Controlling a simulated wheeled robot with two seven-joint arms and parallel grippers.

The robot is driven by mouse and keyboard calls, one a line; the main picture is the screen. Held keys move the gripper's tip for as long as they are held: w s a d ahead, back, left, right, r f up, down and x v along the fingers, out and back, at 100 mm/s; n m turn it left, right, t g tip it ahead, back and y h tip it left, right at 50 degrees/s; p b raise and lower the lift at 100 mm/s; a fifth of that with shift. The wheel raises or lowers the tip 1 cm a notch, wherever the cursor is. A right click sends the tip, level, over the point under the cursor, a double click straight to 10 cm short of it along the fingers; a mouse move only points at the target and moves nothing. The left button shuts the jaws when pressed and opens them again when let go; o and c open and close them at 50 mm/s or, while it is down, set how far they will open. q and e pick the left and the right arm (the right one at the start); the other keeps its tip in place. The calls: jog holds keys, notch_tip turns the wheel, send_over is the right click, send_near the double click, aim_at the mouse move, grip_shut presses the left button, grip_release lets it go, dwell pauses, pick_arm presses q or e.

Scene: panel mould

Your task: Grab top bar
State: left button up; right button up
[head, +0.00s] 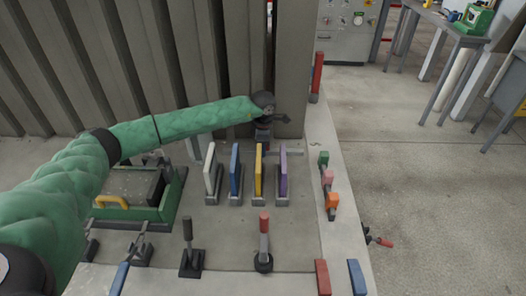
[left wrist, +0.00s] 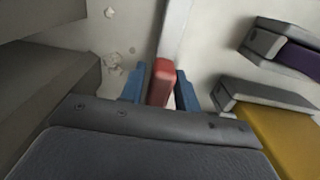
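A red bar (left wrist: 162,82) stands up between the two blue fingertips of my left gripper (left wrist: 161,92) in the left wrist view. The fingertips lie on either side of it, very close; whether they press on it I cannot tell. In the head view my left gripper (head: 266,134) is at the foot of the grey post, behind the row of coloured panels. The bar is mostly hidden there by the gripper. My right gripper is not in view.
White (head: 210,170), blue (head: 235,170), yellow (head: 258,170) and purple (head: 283,172) panels stand upright just in front of my left gripper. A red post (head: 317,75) stands to the right. Two levers (head: 264,225) stand nearer. Open floor lies to the right.

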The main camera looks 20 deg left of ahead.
pick_arm(q)
grip_shut()
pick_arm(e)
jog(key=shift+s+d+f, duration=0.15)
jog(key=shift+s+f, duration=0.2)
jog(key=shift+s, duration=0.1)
pick_arm(q)
jog(key=shift+r, duration=0.15)
